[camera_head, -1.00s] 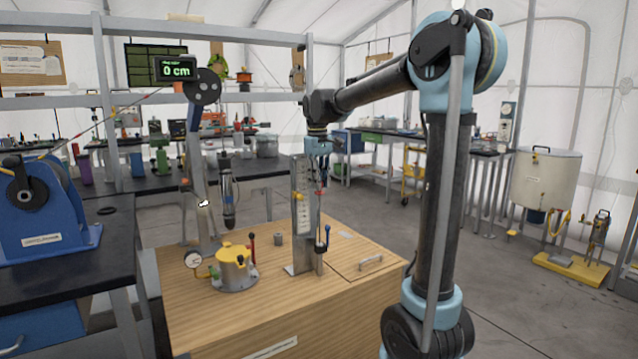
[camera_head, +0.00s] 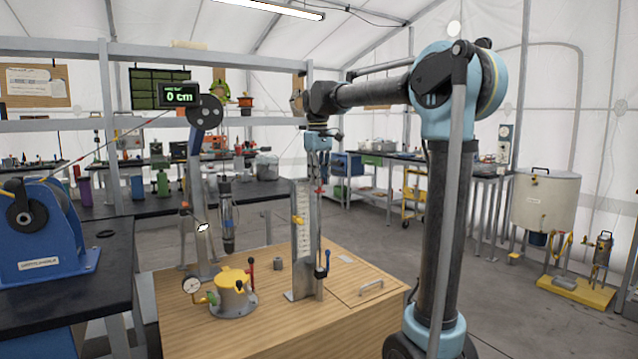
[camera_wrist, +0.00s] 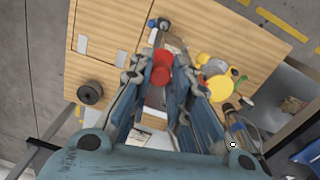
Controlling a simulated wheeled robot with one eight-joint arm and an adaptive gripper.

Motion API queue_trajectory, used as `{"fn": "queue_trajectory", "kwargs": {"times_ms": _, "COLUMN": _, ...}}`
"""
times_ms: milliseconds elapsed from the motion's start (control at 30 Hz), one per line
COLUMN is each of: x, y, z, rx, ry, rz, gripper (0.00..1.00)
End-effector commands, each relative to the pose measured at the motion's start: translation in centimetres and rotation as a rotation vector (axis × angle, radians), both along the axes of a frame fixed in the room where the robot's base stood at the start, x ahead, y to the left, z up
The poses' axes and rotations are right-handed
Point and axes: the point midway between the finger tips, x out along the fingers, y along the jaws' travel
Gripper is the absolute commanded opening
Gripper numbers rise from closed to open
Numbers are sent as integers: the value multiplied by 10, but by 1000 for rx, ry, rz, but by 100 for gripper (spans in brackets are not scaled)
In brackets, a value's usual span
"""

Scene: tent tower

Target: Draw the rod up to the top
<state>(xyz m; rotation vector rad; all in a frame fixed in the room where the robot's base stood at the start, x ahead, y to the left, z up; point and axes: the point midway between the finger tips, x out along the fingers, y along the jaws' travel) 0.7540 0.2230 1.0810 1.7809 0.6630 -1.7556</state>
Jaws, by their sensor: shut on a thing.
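The thin upright rod (camera_head: 320,222) stands beside a tall pale scale plate (camera_head: 302,240) on the wooden bench. Its red top (camera_head: 319,188) is near the height of the plate's upper edge. My gripper (camera_head: 319,182) is above it and shut on the rod's red top. In the wrist view the red top (camera_wrist: 162,66) sits between the blue fingers. A yellow pointer (camera_head: 298,219) is on the plate, in its upper half. A blue-handled lever (camera_head: 325,264) is at the rod's lower part. The rod's foot is hidden behind or inside a small holder.
A yellow-lidded pot (camera_head: 233,291) with a gauge (camera_head: 191,285) stands left of the plate. A dark cylinder (camera_head: 226,215) hangs behind it. A display (camera_head: 180,95) reads 0 cm. The bench (camera_head: 360,325) is bare at the front right.

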Motion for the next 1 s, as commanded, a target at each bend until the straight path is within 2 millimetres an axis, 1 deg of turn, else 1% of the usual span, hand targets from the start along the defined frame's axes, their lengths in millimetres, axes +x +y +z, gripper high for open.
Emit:
{"fn": "queue_trajectory", "kwargs": {"times_ms": 33, "x": 2, "y": 0, "z": 1, "rx": -1, "ry": -5, "rz": -1, "gripper": 20}}
{"fn": "queue_trajectory", "kwargs": {"times_ms": 67, "x": 2, "y": 0, "z": 1, "rx": -1, "ry": -5, "rz": -1, "gripper": 27}}
{"fn": "queue_trajectory", "kwargs": {"times_ms": 100, "x": 2, "y": 0, "z": 1, "rx": 0, "ry": -4, "rz": -1, "gripper": 36}}
{"fn": "queue_trajectory", "kwargs": {"times_ms": 133, "x": 2, "y": 0, "z": 1, "rx": 0, "ry": -4, "rz": -1, "gripper": 40}}
{"fn": "queue_trajectory", "kwargs": {"times_ms": 433, "x": 1, "y": 0, "z": 1, "rx": 0, "ry": -3, "rz": 0, "gripper": 40}}
{"fn": "queue_trajectory", "kwargs": {"times_ms": 567, "x": 1, "y": 0, "z": 6, "rx": 0, "ry": -1, "rz": 0, "gripper": 40}}
{"fn": "queue_trajectory", "kwargs": {"times_ms": 667, "x": 1, "y": 1, "z": 17, "rx": 0, "ry": -1, "rz": 0, "gripper": 40}}
{"fn": "queue_trajectory", "kwargs": {"times_ms": 767, "x": 0, "y": 1, "z": 34, "rx": 0, "ry": -1, "rz": 0, "gripper": 40}}
{"fn": "queue_trajectory", "kwargs": {"times_ms": 1000, "x": 0, "y": 3, "z": 79, "rx": 0, "ry": -1, "rz": 0, "gripper": 40}}
